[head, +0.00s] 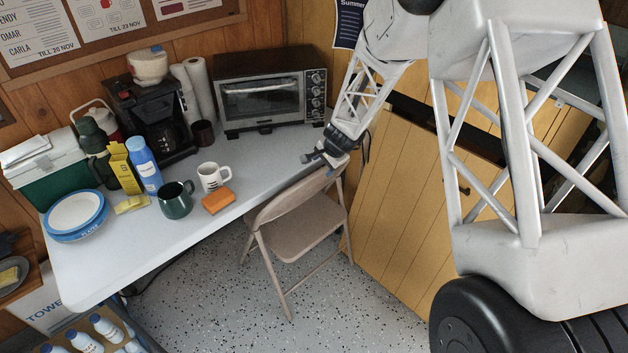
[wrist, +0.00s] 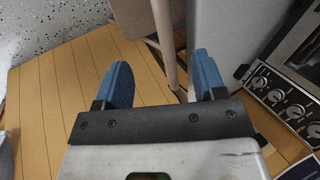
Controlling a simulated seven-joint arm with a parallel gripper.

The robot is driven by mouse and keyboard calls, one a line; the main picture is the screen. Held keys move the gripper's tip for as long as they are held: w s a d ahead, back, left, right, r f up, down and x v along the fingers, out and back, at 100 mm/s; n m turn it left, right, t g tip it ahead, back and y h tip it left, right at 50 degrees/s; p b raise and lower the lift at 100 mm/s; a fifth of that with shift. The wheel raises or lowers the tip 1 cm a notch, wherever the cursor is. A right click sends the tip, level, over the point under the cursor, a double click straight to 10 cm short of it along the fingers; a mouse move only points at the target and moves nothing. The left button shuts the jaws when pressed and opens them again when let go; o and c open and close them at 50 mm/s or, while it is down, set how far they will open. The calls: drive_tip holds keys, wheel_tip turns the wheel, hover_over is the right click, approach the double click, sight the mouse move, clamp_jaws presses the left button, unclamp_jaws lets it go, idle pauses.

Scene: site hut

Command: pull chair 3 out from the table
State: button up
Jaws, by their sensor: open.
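A beige folding chair (head: 297,215) stands at the right end of the white table (head: 130,248), its back upright and its seat facing the front. No number shows on it. My gripper (head: 328,163) is at the top right of the chair's backrest. In the wrist view my gripper (wrist: 162,72) has its two blue fingers spread apart. A beige tube of the chair (wrist: 165,40) runs between or just beyond them. I cannot tell whether a finger touches it. The grey-white table (wrist: 225,40) shows right beside the right finger.
A toaster oven (head: 270,90) stands on the table behind the chair. An orange block (head: 218,201), a white mug (head: 213,177) and a green mug (head: 176,199) sit near the table edge. Yellow wooden cabinets (head: 385,215) stand close at right. The speckled floor (head: 240,300) in front is clear.

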sight(316, 174)
drive_tip(key=shift+x, duration=5.95)
clamp_jaws()
drive_tip(key=shift+w+r, duration=0.15)
drive_tip(key=shift+r, duration=0.1)
